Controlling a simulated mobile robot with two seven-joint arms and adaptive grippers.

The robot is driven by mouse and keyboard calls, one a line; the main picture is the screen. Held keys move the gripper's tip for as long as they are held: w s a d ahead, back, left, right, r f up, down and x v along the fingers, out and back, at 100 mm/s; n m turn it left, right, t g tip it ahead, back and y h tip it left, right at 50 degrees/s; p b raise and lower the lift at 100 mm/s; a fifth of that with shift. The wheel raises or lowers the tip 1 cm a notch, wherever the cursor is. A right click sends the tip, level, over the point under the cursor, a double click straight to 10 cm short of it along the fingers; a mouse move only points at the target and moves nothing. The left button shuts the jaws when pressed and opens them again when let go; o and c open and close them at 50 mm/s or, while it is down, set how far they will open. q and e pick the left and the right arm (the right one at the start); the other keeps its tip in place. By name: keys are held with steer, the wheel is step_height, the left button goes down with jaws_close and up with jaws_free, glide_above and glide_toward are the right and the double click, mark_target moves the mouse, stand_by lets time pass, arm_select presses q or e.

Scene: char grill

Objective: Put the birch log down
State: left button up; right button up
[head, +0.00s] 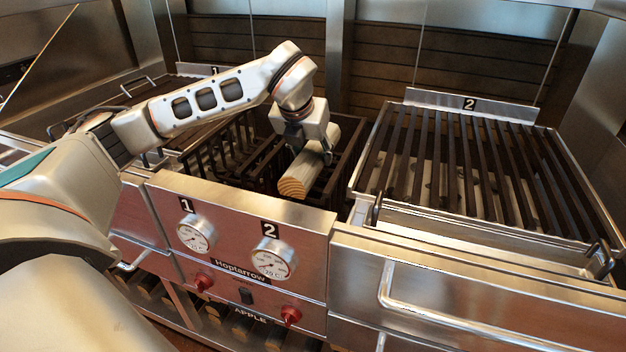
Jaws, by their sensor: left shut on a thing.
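The birch log (302,174) is a short, pale piece of wood with a ringed cut end facing the front. My left gripper (308,150) points down from above and is shut on the log around its middle. The log is at the dark metal rack (262,165) between the two grills, just behind the front panel. I cannot tell whether the log touches the bars beneath it. My right gripper is not in the head view.
Grill 2 (398,160) with dark slats stands at the right, and grill 1 (172,92) at the back left. The steel front panel (240,205) carries gauges and red knobs. A drawer handle (386,285) sticks out at the lower right.

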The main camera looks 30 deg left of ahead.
mark_target(305, 158)
arm_select(q)
step_height(305, 158, down, 3)
steer(key=shift+r, duration=0.15)
step_height(305, 158, down, 4)
steer(key=shift+f+b, duration=0.15)
steer(key=shift+b, duration=0.25)
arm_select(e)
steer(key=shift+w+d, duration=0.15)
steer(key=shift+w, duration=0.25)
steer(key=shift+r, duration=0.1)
arm_select(q)
steer(key=o, duration=1.5)
steer(key=shift+f, duration=0.1)
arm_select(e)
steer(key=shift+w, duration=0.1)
arm_select(q)
steer(key=p+v, duration=0.1)
steer(key=v, duration=1)
steer(key=shift+w, duration=0.15)
steer(key=shift+s+r+p, duration=0.3)
steer(key=shift+s+r, duration=0.1)
steer(key=shift+r, duration=0.15)
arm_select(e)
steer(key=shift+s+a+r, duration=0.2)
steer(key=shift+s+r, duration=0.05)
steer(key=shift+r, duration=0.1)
